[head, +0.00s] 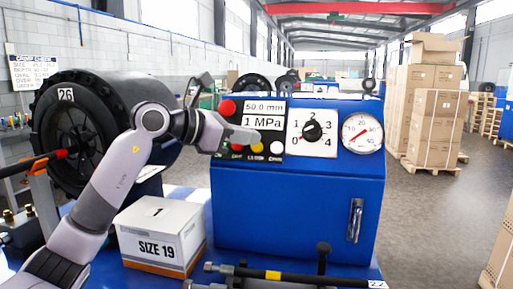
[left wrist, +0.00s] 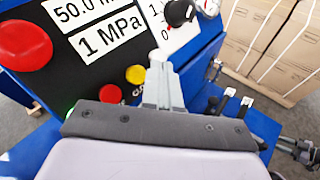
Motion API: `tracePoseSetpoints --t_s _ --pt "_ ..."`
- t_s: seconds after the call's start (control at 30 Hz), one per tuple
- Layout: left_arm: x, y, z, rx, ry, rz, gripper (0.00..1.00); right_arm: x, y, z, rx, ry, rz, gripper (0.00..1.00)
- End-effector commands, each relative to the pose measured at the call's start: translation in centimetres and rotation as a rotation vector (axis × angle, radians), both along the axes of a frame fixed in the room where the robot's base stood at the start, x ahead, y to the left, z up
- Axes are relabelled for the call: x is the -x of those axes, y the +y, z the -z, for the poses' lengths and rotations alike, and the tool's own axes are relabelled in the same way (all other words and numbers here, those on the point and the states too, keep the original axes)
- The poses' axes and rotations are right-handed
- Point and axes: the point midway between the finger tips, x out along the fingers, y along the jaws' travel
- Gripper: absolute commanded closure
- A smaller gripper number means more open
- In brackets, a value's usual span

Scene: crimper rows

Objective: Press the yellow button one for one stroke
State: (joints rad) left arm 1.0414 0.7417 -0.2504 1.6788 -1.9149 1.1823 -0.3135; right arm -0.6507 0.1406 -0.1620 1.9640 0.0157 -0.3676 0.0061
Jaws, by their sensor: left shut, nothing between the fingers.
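The yellow button (head: 257,148) sits in the lower row of the dark control panel on the blue machine, between a red button (head: 237,147) and a white button (head: 276,147). My left gripper (head: 255,137) is shut and empty, its tips in front of the panel just above the yellow button in the head view. In the left wrist view the yellow button (left wrist: 135,74) shows just left of the shut fingertips (left wrist: 158,62). I cannot tell whether the tips touch the panel.
A large red button (head: 227,107), displays reading 50.0 mm and 1 MPa (head: 263,122), a dial (head: 312,131) and a gauge (head: 363,132) share the machine's front. A SIZE 19 box (head: 160,240) stands below my left arm. A hose reel (head: 70,120) is at left.

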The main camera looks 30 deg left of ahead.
Motion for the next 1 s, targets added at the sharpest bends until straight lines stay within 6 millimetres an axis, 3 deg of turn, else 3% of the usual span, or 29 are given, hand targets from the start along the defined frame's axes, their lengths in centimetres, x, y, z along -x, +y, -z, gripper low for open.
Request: tracePoseSetpoints --t_s 0.23,1.0 --pt "-1.31 0.34 0.92 -0.001 0.0 0.0 1.0 -0.13 0.04 -0.37 0.0 -0.006 -0.001 0.57" --pt "-1.4 0.37 0.97 -0.001 -0.001 0.0 1.0 0.03 -0.06 0.12 0.004 0.003 -0.001 0.57"
